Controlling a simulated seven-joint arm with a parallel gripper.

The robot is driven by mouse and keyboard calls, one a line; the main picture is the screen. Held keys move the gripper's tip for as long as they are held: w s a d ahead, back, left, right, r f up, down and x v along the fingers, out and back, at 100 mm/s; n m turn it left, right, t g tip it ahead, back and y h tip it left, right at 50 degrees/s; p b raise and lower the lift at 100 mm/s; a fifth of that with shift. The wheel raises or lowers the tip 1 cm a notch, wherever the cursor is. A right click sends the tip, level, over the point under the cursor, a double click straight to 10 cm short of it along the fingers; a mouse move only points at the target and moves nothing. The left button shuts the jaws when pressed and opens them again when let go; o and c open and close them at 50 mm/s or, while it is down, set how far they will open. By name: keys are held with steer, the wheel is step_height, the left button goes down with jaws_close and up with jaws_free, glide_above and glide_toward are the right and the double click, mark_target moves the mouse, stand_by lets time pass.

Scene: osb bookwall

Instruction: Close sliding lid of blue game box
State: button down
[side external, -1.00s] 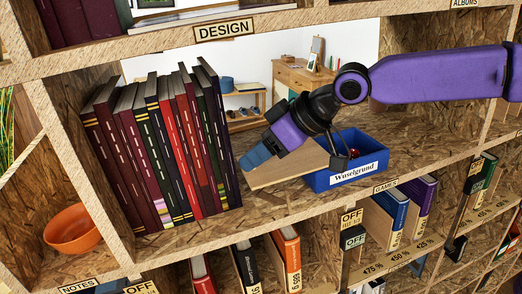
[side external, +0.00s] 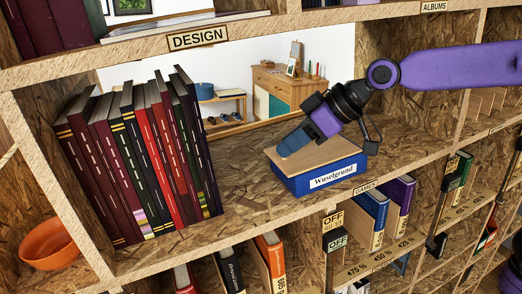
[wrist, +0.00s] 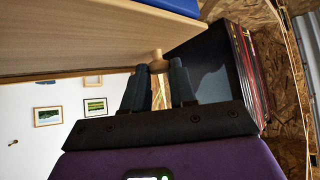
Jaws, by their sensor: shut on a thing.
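The blue game box (side external: 296,186), labelled "Wuselgrund", stands on the shelf right of the row of books. Its light wooden lid (side external: 328,150) lies over its top and hides the inside. My gripper (side external: 284,152) is over the left end of the lid. In the wrist view my gripper (wrist: 158,72) has its two dark fingers on either side of a small round wooden knob (wrist: 157,62) on the lid (wrist: 70,40). A strip of blue box (wrist: 180,5) shows at the top edge there. Whether the lid's far edge is fully seated cannot be told.
A row of leaning dark and red books (side external: 140,160) stands to the left, with bare shelf (side external: 240,185) between it and the box. The shelf's front edge with the "GAMES" label (side external: 364,188) runs just before the box. An upper shelf board (side external: 270,32) crosses above.

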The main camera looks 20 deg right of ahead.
steer(key=shift+d+r, duration=0.1)
steer(key=shift+d, duration=0.85)
steer(key=c, duration=0.9)
jaws_free()
steer(key=v, duration=1.7)
steer(key=shift+s+d+r, duration=0.1)
steer(key=shift+r, duration=0.1)
